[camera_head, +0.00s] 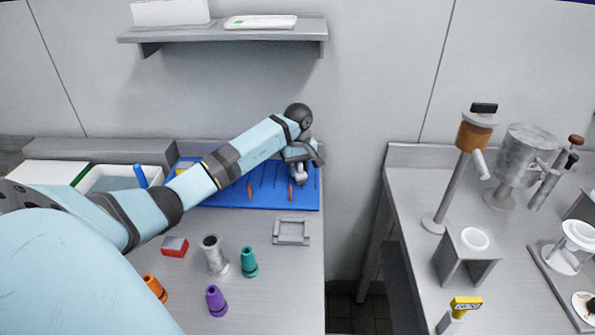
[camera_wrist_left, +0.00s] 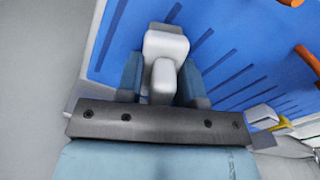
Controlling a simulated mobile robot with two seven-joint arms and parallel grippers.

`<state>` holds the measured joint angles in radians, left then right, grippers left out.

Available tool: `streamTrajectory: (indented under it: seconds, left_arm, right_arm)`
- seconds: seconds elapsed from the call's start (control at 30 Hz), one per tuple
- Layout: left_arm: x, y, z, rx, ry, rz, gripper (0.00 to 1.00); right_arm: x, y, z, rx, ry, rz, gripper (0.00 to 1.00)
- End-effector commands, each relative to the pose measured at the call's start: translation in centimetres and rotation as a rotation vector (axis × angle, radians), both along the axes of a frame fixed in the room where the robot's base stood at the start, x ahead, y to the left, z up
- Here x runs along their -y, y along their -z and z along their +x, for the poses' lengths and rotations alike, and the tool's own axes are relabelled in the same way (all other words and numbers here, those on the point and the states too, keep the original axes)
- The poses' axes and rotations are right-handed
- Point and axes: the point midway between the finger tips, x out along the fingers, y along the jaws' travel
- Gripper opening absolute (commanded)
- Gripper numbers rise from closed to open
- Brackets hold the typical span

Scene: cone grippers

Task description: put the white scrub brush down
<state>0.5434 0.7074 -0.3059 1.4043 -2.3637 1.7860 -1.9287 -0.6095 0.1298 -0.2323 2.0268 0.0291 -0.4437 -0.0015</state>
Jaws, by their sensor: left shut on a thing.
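My left gripper (camera_head: 303,163) is over the right end of the blue slotted mat (camera_head: 232,198) on the left table. In the left wrist view the gripper (camera_wrist_left: 162,82) is shut on the white scrub brush (camera_wrist_left: 166,45), whose pale block and handle show between the two blue fingers. The mat (camera_wrist_left: 240,60) lies beyond the brush in that view. I cannot tell whether the brush touches the mat. In the head view the brush is mostly hidden by the gripper. My right gripper is not in view.
Orange pegs (camera_head: 250,193) stand on the mat. In front are a grey square frame (camera_head: 291,231), a grey cup (camera_head: 214,255), a red block (camera_head: 174,246), and teal (camera_head: 249,262) and purple (camera_head: 216,301) cones. A gap separates the right table (camera_head: 410,185). A shelf (camera_head: 225,31) is above.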

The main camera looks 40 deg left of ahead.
Motion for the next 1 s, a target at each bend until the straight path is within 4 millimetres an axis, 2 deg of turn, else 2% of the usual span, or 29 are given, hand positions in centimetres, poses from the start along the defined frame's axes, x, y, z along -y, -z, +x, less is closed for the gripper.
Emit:
streamTrajectory:
  seconds: [0.17,0.33,0.37,0.43,0.47,0.77,0.87,1.0]
  left_arm:
    - [-0.1,-0.2,0.0,0.000,0.000,0.001,0.11]
    - [-0.1,0.3,0.0,0.000,-0.001,0.003,0.11]
    - [-0.1,0.2,0.0,0.000,-0.001,0.002,0.41]
    - [-0.1,0.2,0.0,0.001,-0.001,0.002,0.57]
    - [-0.1,0.2,0.0,0.001,-0.001,0.002,0.60]
    - [0.0,-0.2,0.0,0.001,0.000,0.000,0.60]
    - [-0.1,-1.4,0.0,0.003,0.000,0.003,0.60]
    - [-0.2,-4.3,0.1,0.003,-0.001,0.004,0.60]
  right_arm:
    - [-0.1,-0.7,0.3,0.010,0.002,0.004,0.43]
    - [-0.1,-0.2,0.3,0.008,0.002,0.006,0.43]
    - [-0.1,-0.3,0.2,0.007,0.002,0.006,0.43]
    - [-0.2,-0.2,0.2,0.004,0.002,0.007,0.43]
    - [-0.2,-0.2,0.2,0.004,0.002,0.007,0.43]
    - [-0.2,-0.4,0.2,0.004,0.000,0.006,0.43]
    - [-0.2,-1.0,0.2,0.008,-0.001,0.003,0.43]
    - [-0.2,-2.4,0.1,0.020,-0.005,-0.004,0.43]
